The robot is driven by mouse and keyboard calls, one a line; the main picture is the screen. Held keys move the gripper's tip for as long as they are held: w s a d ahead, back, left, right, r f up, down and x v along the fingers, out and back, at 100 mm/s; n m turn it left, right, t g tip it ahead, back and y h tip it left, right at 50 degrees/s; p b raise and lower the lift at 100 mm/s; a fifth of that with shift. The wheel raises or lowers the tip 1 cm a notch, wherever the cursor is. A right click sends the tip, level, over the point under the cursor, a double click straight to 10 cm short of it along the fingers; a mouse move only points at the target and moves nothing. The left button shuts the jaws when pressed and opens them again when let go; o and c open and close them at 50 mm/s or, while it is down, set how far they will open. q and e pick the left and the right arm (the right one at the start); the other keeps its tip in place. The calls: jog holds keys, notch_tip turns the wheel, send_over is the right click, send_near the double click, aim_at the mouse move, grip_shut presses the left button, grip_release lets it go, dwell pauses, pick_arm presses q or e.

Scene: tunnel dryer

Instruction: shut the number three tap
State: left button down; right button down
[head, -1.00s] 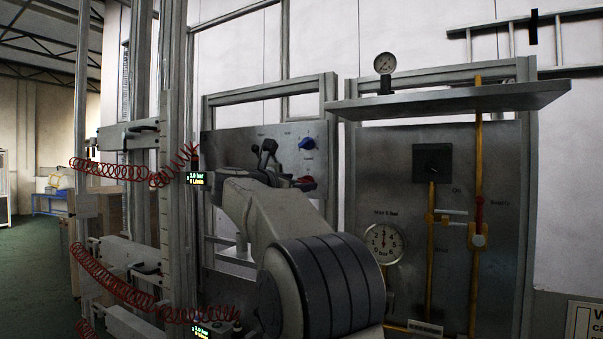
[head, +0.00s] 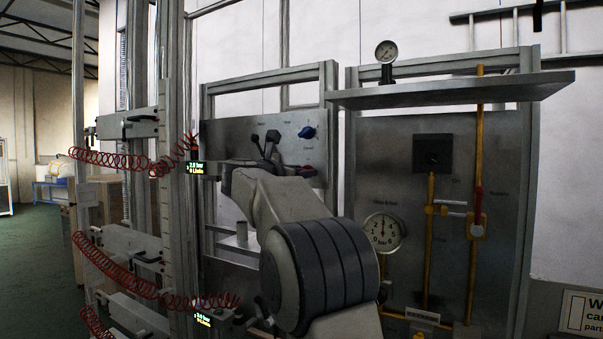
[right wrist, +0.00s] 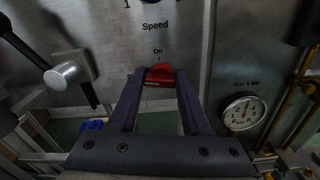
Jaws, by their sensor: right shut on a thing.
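My right gripper (right wrist: 160,80) is shut on a red knob (right wrist: 160,73) below the "Speed" and "On" labels on a steel panel. In the head view the red knob (head: 308,171) sits below a blue knob (head: 306,132), and my own arm hides most of the gripper. I cannot read a number three on any tap. On the right panel, a yellow pipe carries a valve with an upright red handle (head: 479,205). My left gripper is not in view.
A steel shelf (head: 450,90) juts out above the right panel, with a small gauge (head: 387,52) on it. A round dial (head: 383,233) sits on that panel. Coiled red hoses (head: 110,270) hang at the left. A silver knob (right wrist: 65,75) is left of the gripper.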

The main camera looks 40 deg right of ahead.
jog(key=shift+n, duration=1.3)
jog(key=shift+c, duration=1.8)
grip_release()
jog(key=shift+a, duration=0.15)
jog(key=b+v, duration=0.5)
jog(key=v, duration=0.5)
jog(key=shift+s+a, duration=0.1)
